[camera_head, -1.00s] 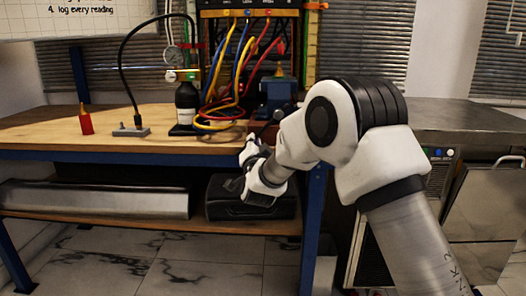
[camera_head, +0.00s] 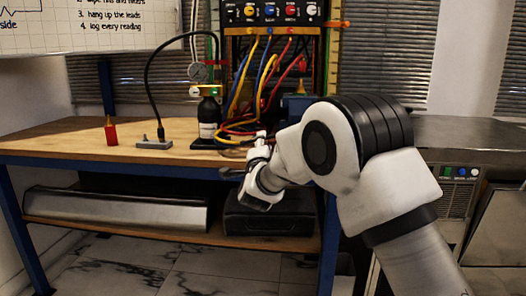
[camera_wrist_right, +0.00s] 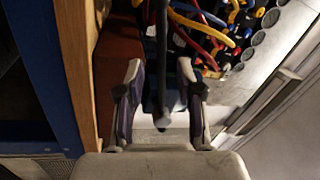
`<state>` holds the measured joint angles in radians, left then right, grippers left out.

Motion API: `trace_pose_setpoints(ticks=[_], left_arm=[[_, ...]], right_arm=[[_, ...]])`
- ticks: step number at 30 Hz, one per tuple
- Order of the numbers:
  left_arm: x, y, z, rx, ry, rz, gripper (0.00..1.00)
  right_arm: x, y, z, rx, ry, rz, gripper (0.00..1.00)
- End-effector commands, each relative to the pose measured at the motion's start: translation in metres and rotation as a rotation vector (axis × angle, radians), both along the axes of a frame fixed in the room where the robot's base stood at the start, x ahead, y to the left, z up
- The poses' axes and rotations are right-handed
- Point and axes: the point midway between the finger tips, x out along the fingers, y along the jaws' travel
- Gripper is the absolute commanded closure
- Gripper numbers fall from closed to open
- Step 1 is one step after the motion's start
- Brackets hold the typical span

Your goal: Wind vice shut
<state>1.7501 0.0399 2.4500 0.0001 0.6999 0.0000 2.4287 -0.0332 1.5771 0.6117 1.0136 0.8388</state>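The blue vice (camera_head: 299,103) stands at the right end of the wooden bench, mostly hidden behind my right arm in the head view. In the right wrist view a dark bar with a rounded grey end (camera_wrist_right: 163,120), seemingly the vice's handle, runs between my fingers. My right gripper (camera_head: 247,157) is at the bench's front edge. In the wrist view my right gripper (camera_wrist_right: 160,105) is open, with a finger on each side of the bar and gaps showing on both sides. The vice jaws are hidden. My left gripper is not in view.
A black bottle (camera_head: 209,118), a gauge (camera_head: 198,72) and coloured cables (camera_head: 262,85) stand behind the gripper. A red bottle (camera_head: 111,132) and a grey block with a black hose (camera_head: 154,143) are on the left. A black case (camera_head: 268,215) lies on the shelf below.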

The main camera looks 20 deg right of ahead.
Motion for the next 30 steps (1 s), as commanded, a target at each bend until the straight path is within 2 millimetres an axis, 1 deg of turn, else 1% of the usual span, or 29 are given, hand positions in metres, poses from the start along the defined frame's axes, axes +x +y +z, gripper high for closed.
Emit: trace_pose_setpoints(ticks=[2,5,9,12,15,19,25,26,27,28,30], left_arm=[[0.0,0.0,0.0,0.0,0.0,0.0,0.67],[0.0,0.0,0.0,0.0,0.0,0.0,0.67],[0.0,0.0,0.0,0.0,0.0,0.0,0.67],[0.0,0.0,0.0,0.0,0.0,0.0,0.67],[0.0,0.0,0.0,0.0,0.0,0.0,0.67],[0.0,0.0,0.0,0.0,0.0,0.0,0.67],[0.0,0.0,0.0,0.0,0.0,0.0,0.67],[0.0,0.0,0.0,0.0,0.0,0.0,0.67],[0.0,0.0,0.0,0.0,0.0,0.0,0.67],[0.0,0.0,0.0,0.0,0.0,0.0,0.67],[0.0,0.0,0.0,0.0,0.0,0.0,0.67]], right_arm=[[-0.008,0.006,-0.002,-0.001,0.003,0.002,0.64],[-0.026,0.016,-0.006,-0.003,0.004,0.003,0.64],[-0.059,0.033,-0.013,-0.004,0.004,0.003,0.64],[-0.079,0.044,-0.017,-0.004,0.003,0.002,0.64],[-0.093,0.051,-0.021,-0.002,0.004,0.003,0.64],[-0.101,0.055,-0.023,0.0,0.003,0.001,0.64],[-0.101,0.055,-0.023,0.001,0.002,0.001,0.64],[-0.101,0.055,-0.023,0.002,0.002,0.001,0.74],[-0.101,0.055,-0.023,0.009,-0.002,0.003,0.89],[-0.101,0.055,-0.023,0.021,-0.009,0.005,0.99],[-0.102,0.054,-0.02,0.077,-0.059,0.017,1.0]])
